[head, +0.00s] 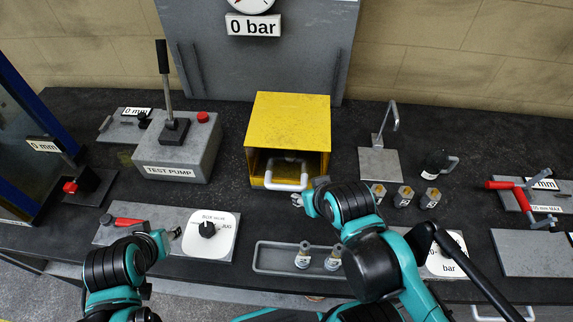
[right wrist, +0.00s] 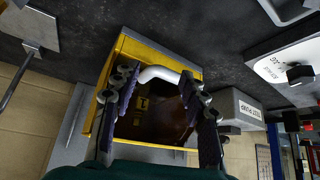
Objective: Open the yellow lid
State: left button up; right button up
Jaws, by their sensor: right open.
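The yellow lid (head: 288,118) is the broad yellow panel over a yellow box at the middle back of the bench. Below its front edge is a dark recess. A pale bent handle (head: 289,181) stands out at the box's lower front. In the right wrist view the handle (right wrist: 158,73) lies between my right gripper's (right wrist: 160,92) spread fingers; I cannot tell whether they touch it. In the head view my right gripper (head: 312,202) is just right of and in front of the handle. My left gripper (head: 168,240) is over the front left, its jaw opening unclear.
A test pump (head: 177,145) with an upright lever stands left of the box. A grey tray (head: 262,262) with small fittings lies in front. Several hex fittings (head: 403,196) and a black mug (head: 435,163) stand to the right. A gauge panel (head: 258,62) rises behind.

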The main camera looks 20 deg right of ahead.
aim_at(285, 186)
jog(key=w+a+r+n+g+y+p, duration=0.1)
jog(key=w+r+n+g+y+p, duration=0.35)
jog(key=n+p, duration=0.9)
jog(key=shift+n+t+h, duration=0.25)
jog(key=shift+t+h, duration=0.2)
jog(key=b+x, duration=0.2)
jog(key=x, duration=0.1)
jog(key=b+x, duration=0.1)
jog(key=x, duration=0.3)
jog(key=shift+s+a+f+b, duration=0.1)
jog(key=shift+a+f+b, duration=0.15)
jog(key=shift+f+b, duration=0.1)
grip_shut()
